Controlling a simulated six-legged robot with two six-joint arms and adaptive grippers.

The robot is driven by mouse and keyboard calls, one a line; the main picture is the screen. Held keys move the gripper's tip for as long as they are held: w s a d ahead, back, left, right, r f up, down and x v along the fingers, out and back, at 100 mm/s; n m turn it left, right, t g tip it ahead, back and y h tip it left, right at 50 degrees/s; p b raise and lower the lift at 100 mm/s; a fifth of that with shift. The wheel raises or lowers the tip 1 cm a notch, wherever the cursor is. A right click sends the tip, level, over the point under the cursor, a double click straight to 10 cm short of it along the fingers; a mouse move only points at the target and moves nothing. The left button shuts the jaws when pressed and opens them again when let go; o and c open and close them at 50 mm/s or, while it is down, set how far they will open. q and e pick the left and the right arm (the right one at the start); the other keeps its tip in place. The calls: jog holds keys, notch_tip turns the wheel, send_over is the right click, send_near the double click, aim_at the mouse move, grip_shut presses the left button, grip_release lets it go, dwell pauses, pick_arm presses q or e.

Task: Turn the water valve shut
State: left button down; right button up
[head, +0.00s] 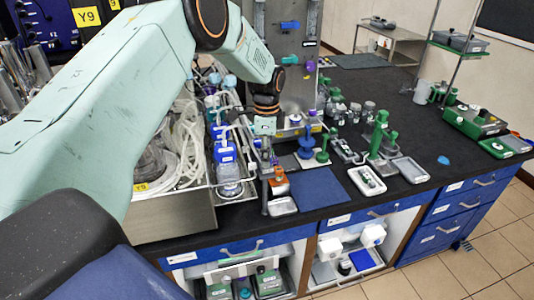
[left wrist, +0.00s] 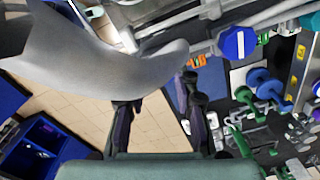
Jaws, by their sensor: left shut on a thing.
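In the left wrist view the dark fingers of the left gripper (left wrist: 162,112) reach up from the bottom, and a blurred grey curved thing (left wrist: 95,55) lies across the upper left. My right gripper is not in view.
A metal tray with coiled tubing (head: 180,215) and blue-labelled bottles (head: 225,150) stand close left. A blue mat (head: 318,188), a blue stand (head: 307,142), green stands (head: 378,135) and small trays (head: 370,180) lie right. Tiled floor (head: 440,280) is clear in front.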

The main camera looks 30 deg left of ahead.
pick_arm(q)
jog(key=shift+w+a+r, duration=0.1)
jog(key=shift+r, duration=0.05)
dwell(0.3)
jog(key=c, duration=1.4)
grip_release()
jog(key=shift+c, duration=0.2)
jog(key=o, duration=0.4)
notch_tip(320, 180, up, 12)
jog(key=shift+f, duration=0.1)
